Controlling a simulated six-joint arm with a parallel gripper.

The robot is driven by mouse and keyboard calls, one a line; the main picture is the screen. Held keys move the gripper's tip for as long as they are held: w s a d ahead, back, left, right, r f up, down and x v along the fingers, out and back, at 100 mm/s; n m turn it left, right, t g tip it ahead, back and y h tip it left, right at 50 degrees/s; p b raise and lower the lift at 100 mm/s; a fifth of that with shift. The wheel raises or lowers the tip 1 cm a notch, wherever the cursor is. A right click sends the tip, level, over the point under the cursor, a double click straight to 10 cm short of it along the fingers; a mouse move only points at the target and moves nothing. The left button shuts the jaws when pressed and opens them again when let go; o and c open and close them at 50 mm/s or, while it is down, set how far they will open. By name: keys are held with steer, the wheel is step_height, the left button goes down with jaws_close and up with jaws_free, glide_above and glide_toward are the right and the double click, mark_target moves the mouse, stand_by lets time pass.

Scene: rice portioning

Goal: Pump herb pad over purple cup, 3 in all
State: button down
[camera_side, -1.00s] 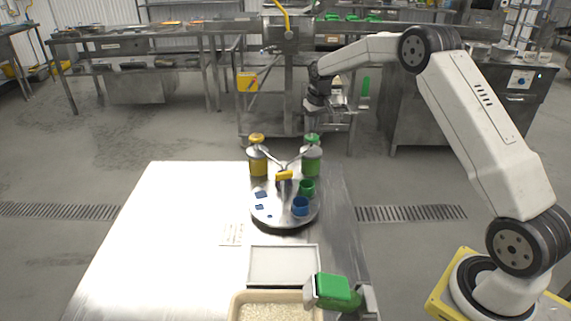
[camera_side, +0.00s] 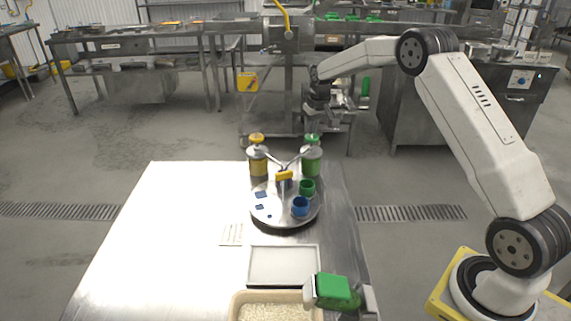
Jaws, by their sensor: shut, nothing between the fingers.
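A green-topped pump bottle (camera_side: 311,162) stands at the back right of the round metal turntable (camera_side: 268,216), beside a yellow-topped pump bottle (camera_side: 257,163). Their spouts slant in toward the middle. My gripper (camera_side: 314,130) is shut and empty, pointing down at the top of the green pump; I cannot tell whether it touches the pad. A green cup (camera_side: 307,188) and a blue cup (camera_side: 300,207) stand on the right of the turntable. A small dark bluish cup (camera_side: 285,184) is partly hidden behind a yellow piece (camera_side: 284,175); I cannot tell whether it is purple.
Small blue patches (camera_side: 261,195) mark the turntable's left side. In front are a pale tray (camera_side: 284,265), a rice bin (camera_side: 243,300) and a green-handled tool (camera_side: 334,289) at the table's front right. The table's left side (camera_side: 150,240) is clear apart from a printed sheet (camera_side: 232,234).

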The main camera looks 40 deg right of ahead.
steer(key=shift+s+x, duration=0.25)
steer(key=shift+x, duration=0.95)
steer(key=shift+a, duration=0.1)
steer(key=shift+w+v, duration=0.15)
steer(key=shift+v, duration=0.7)
steer(key=shift+w+v, duration=0.2)
steer(key=shift+v, duration=0.65)
steer(key=shift+s+x, duration=0.15)
steer(key=shift+x, duration=0.6)
steer(key=shift+s+x, duration=0.15)
steer(key=shift+x, duration=0.55)
steer(key=shift+f, duration=0.3)
steer(key=shift+r, duration=0.1)
steer(key=shift+w+v, duration=0.15)
steer(key=shift+v, duration=0.65)
steer(key=shift+w+v, duration=0.2)
steer(key=shift+v, duration=0.65)
